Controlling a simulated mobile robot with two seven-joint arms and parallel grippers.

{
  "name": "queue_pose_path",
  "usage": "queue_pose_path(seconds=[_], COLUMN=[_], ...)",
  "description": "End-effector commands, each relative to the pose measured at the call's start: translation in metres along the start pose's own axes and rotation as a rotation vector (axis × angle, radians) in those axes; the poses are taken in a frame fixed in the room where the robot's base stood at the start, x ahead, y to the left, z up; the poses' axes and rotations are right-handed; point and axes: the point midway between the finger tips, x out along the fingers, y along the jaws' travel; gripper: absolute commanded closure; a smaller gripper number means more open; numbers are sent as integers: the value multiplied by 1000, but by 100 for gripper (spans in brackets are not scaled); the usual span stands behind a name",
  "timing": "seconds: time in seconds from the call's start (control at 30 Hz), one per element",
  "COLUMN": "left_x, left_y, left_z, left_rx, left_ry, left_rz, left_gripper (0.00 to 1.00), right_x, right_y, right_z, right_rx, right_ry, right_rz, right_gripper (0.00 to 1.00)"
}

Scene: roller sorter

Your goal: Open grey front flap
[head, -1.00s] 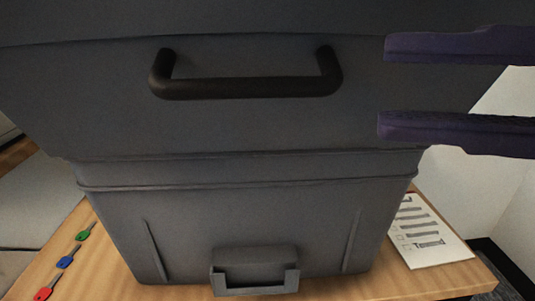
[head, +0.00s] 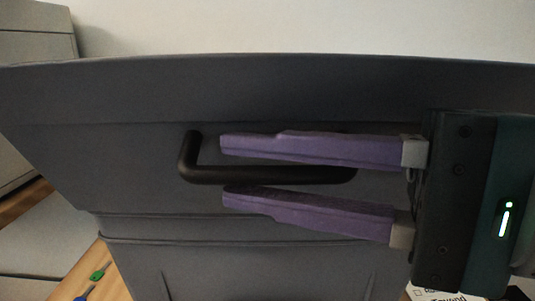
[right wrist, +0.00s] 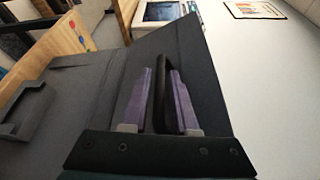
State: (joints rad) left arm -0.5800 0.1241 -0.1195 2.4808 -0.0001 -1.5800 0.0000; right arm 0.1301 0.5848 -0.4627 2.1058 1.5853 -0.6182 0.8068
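The grey front flap (head: 100,155) fills much of the head view and carries a black bar handle (head: 187,158). My right gripper (head: 222,170) comes in from the right with its two purple fingers apart, one above and one below the handle's bar. In the right wrist view the fingers of the right gripper (right wrist: 160,75) stand on either side of the black handle (right wrist: 163,65), and a gap shows beside it. Part of the handle is hidden behind the upper finger. My left gripper is not in view.
A wooden table top (head: 105,280) shows at the lower left with a green key (head: 98,273) and a blue key. A printed sheet (head: 432,294) lies at the lower right. A pale wall rises behind the flap.

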Motion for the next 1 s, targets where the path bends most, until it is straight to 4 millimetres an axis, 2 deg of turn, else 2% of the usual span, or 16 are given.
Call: queue_pose_path(seconds=[0.2, 0.4, 0.47, 1.0], left_x=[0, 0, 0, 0], left_y=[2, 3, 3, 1], left_z=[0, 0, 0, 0], left_rx=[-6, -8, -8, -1], left_ry=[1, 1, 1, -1], left_rz=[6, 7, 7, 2], left_gripper=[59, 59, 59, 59], right_x=[0, 0, 0, 0], right_y=[0, 0, 0, 0], right_z=[0, 0, 0, 0], right_rx=[0, 0, 0, 0], right_ry=[0, 0, 0, 0], right_rz=[0, 0, 0, 1], right_gripper=[73, 95, 100, 100])
